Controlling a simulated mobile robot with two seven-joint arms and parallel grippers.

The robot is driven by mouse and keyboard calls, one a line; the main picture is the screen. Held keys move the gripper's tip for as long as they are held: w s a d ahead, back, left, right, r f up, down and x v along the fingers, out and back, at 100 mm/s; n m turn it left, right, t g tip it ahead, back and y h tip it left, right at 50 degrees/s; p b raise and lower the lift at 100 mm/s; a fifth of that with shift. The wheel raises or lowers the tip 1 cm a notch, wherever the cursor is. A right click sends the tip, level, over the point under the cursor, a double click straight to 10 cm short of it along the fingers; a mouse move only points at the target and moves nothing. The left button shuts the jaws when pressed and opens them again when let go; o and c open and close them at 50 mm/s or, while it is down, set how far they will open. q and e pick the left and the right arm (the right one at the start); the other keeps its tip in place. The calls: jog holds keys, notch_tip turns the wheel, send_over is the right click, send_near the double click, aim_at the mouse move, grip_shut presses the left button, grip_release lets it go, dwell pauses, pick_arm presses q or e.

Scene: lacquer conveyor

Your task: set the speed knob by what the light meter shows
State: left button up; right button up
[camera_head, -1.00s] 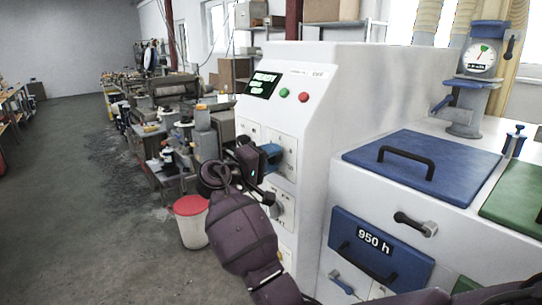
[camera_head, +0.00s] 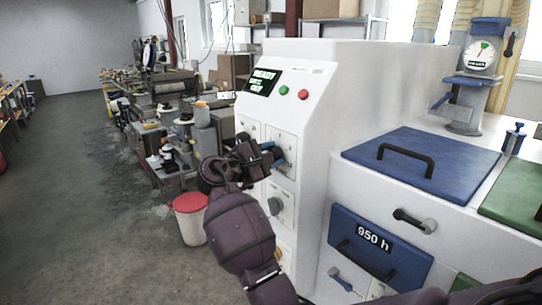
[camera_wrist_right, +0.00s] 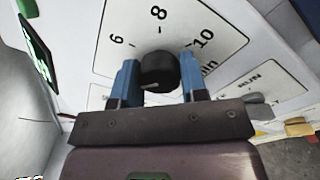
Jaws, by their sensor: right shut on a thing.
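The speed knob (camera_wrist_right: 158,72) is black and round, on a white plate (camera_wrist_right: 225,25) marked 6, 8 and 10. My right gripper (camera_wrist_right: 158,60) is shut on it, with a blue finger on each side. A pale mark shows on the knob's lower edge. In the head view the right gripper (camera_head: 268,155) reaches the front panel and hides most of the knob. A round dial meter (camera_head: 482,57) with a green and dark needle stands on a blue-grey post at upper right. Its figures are too small to read. My left gripper is out of view.
A second knob (camera_head: 274,205) lies below the gripper, and a lever marked RUN (camera_wrist_right: 258,98) shows in the wrist view. A red-lidded bin (camera_head: 190,215) stands left of the cabinet.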

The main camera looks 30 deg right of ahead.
jog(key=shift+n, duration=1.1)
jog(key=o, duration=0.9)
jog(key=shift+a, duration=0.1)
jog(key=a, duration=0.3)
jog(key=s+a+b, duration=0.1)
jog(key=a, duration=0.3)
jog(key=a+b, duration=0.1)
jog(key=a, duration=0.2)
jog(key=shift+s+a, duration=0.15)
jog(key=shift+a, duration=0.2)
